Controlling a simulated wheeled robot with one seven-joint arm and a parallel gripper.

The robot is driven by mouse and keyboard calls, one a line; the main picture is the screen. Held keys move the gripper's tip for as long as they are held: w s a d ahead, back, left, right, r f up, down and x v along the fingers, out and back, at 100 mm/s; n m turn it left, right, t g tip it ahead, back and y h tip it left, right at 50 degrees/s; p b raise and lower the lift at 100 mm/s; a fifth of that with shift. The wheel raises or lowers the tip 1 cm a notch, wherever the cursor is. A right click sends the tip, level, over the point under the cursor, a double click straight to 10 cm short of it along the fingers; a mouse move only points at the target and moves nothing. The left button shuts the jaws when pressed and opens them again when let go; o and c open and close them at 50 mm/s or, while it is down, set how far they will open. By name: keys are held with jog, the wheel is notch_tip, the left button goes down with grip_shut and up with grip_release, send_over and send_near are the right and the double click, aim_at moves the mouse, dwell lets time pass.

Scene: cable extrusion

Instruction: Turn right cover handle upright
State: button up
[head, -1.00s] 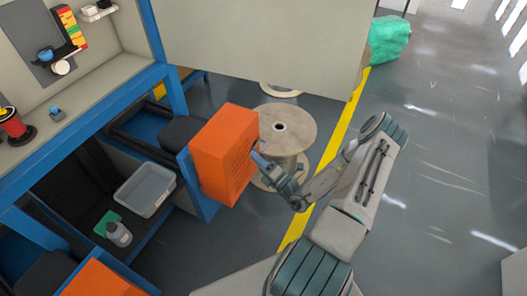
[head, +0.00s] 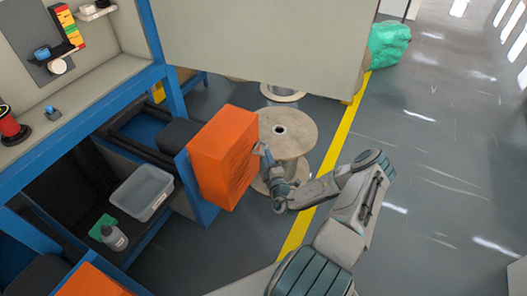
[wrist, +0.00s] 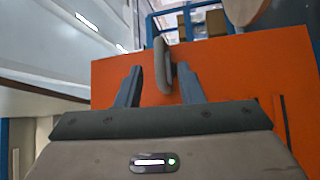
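The orange cover (head: 224,158) stands beside the blue frame in the head view, and its orange face (wrist: 235,75) fills the middle of the wrist view. A grey handle (wrist: 160,65) sticks out from this face. It lies lengthwise up and down in the wrist picture; its tilt in the room is hard to tell. My gripper (head: 262,152) is at the right side of the cover. In the wrist view its fingers (wrist: 158,85) are apart, with the handle between them, nearer the right finger. In the head view the handle is too small to make out.
A wooden spool (head: 287,132) stands just behind my gripper. A second orange box (head: 92,282) is at lower left. A grey bin (head: 142,192) and a bottle (head: 114,238) sit on the lower shelf. The floor at right is open.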

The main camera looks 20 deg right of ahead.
jog(key=shift+w+d+r, duration=0.15)
jog(key=shift+w+d, duration=0.05)
jog(key=shift+w, duration=0.95)
jog(key=shift+w+d+r, duration=0.15)
jog(key=shift+w, duration=0.95)
